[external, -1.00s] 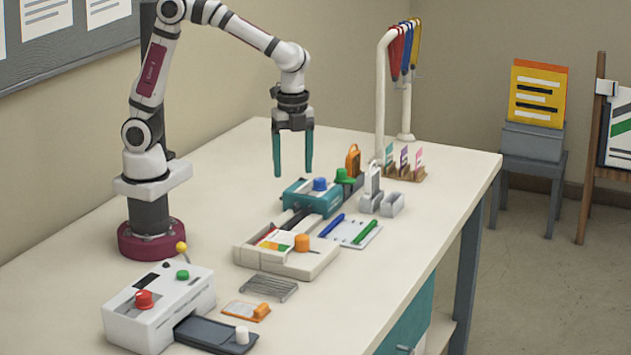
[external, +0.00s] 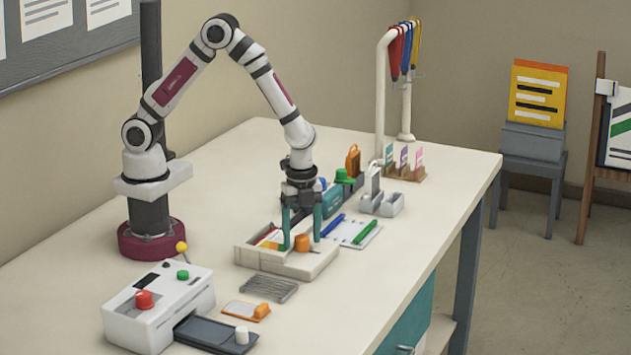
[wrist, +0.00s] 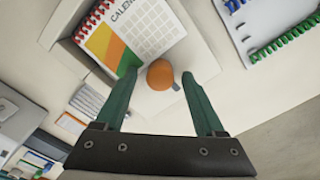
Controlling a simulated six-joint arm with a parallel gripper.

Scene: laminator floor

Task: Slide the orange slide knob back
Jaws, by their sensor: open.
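The orange slide knob (external: 302,242) stands on the cream tray-like device (external: 290,262) in the middle of the table. In the wrist view the orange knob (wrist: 160,75) shows from above, between the tips of my gripper's two green fingers. My gripper (external: 301,240) points down over the device, with one finger on each side of the knob. The fingers are open, and in the wrist view (wrist: 157,82) a gap shows between each finger and the knob. A calendar with a red spiral binding (wrist: 130,35) lies in the device beside the knob.
A wire rack (external: 269,288) lies in front of the device. A white machine with a red button (external: 158,305) stands at front left. A board with blue and green coils (external: 352,232) lies to the right. A teal device (external: 333,202) sits behind my gripper.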

